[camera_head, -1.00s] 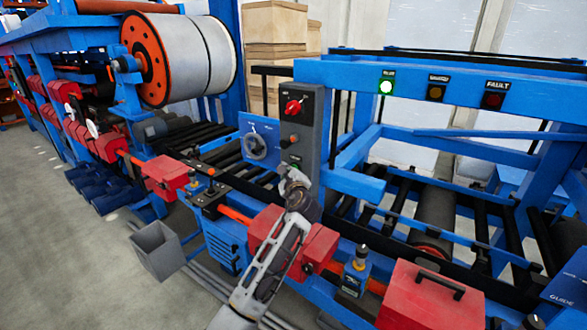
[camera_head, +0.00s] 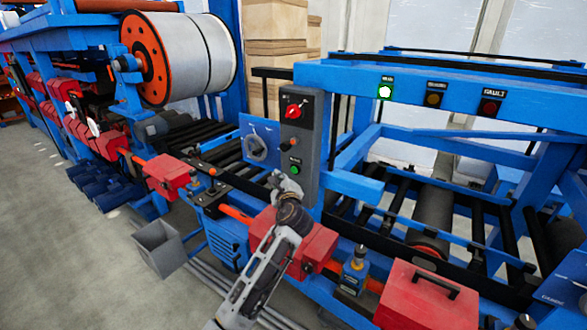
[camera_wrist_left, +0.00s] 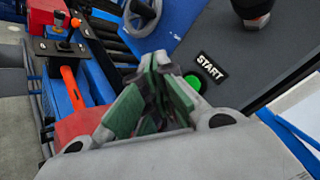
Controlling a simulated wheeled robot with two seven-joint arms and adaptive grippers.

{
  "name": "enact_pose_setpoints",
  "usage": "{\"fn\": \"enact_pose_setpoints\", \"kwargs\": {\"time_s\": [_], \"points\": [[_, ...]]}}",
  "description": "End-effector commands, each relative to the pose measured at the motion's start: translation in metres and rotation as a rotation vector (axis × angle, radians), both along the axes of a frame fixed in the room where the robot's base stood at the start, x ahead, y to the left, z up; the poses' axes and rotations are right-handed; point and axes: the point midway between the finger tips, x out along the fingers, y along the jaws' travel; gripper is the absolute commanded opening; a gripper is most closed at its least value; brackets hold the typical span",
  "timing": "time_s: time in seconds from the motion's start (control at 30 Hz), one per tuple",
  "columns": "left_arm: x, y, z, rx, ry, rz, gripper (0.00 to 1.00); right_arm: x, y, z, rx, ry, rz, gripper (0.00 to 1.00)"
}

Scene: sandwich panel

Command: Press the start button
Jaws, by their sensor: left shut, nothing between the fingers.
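The start button is a small green button (camera_head: 295,170) low on the grey control panel (camera_head: 303,130). In the left wrist view the green button (camera_wrist_left: 193,82) sits beside a black START label (camera_wrist_left: 211,67), just beyond my fingers and partly hidden by them. My left gripper (camera_head: 277,178) is shut and empty, in front of the panel's lower part, a little below and left of the button. Its green-padded fingertips also show in the left wrist view (camera_wrist_left: 160,65). I cannot tell whether they touch anything. My right gripper is not in view.
Above the button are an orange knob (camera_head: 294,141) and a red rotary switch (camera_head: 294,108). Red boxes (camera_head: 165,175) and rollers lie around.

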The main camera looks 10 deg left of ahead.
Motion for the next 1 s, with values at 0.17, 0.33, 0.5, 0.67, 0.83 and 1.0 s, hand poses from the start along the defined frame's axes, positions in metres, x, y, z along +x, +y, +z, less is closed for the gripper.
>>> {"fn": "enact_pose_setpoints", "kwargs": {"time_s": [0.17, 0.33, 0.5, 0.67, 0.83, 1.0], "points": [[-0.011, 0.004, 0.002, 0.002, 0.000, 0.001, 0.00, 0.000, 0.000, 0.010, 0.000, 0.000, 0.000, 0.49], [-0.017, 0.006, 0.001, 0.001, 0.000, 0.001, 0.00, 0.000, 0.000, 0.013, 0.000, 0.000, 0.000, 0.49], [-0.018, 0.007, 0.000, 0.001, 0.000, 0.001, 0.00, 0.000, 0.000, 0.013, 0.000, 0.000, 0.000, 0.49], [-0.018, 0.007, 0.000, 0.000, -0.001, 0.001, 0.00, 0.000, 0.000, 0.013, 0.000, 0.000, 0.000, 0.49], [-0.018, 0.007, 0.000, 0.000, -0.001, 0.001, 0.00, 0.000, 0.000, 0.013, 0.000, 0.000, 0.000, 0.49], [-0.018, 0.007, 0.000, -0.002, 0.000, 0.001, 0.00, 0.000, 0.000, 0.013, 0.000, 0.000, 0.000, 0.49]]}}
